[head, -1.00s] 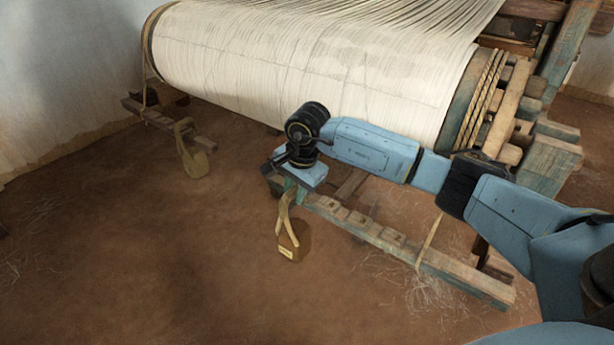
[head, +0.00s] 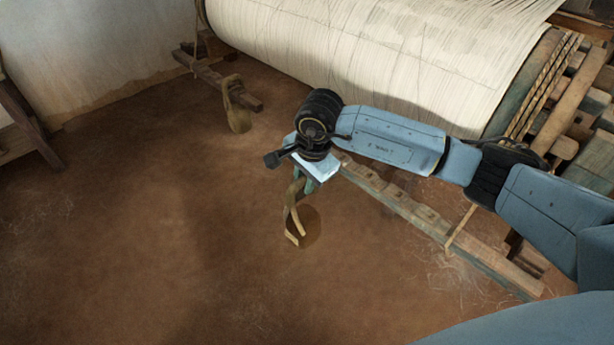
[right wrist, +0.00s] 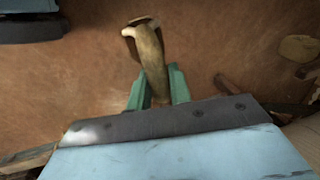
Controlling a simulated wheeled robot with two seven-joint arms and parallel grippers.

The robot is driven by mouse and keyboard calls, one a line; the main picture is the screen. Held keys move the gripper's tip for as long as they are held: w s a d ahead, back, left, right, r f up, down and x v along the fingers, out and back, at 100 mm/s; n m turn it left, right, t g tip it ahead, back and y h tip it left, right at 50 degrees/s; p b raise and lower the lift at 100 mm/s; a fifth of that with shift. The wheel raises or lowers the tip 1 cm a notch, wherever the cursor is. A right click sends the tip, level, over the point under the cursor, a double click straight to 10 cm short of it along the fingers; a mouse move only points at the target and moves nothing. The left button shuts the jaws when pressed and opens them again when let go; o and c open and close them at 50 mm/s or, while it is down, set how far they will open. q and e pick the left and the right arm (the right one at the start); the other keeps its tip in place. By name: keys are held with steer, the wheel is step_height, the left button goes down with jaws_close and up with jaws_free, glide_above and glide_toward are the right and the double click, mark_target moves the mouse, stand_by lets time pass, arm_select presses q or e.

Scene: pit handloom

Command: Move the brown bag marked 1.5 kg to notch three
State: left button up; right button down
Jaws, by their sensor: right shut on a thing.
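My right gripper (head: 309,183) is shut on the tan strap of the brown bag (head: 297,192), in front of the notched beam's left end. The strap hangs below the fingers, above the dirt floor. The bag's body is hard to make out against the brown floor, and its mark cannot be read. In the right wrist view the strap (right wrist: 152,62) runs between the teal fingers (right wrist: 158,90). The notched beam (head: 395,200) slants down to the right; my wrist hides its left end. My left gripper is out of view.
The large cloth roll (head: 370,60) lies behind my arm. A second tan bag (head: 238,120) hangs from a wooden bar (head: 215,75) at the back left. A cord (head: 460,228) loops around the notched beam. The floor (head: 150,240) at the left front is clear.

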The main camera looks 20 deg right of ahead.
steer(key=shift+w+r, duration=0.15)
steer(key=shift+r, duration=0.1)
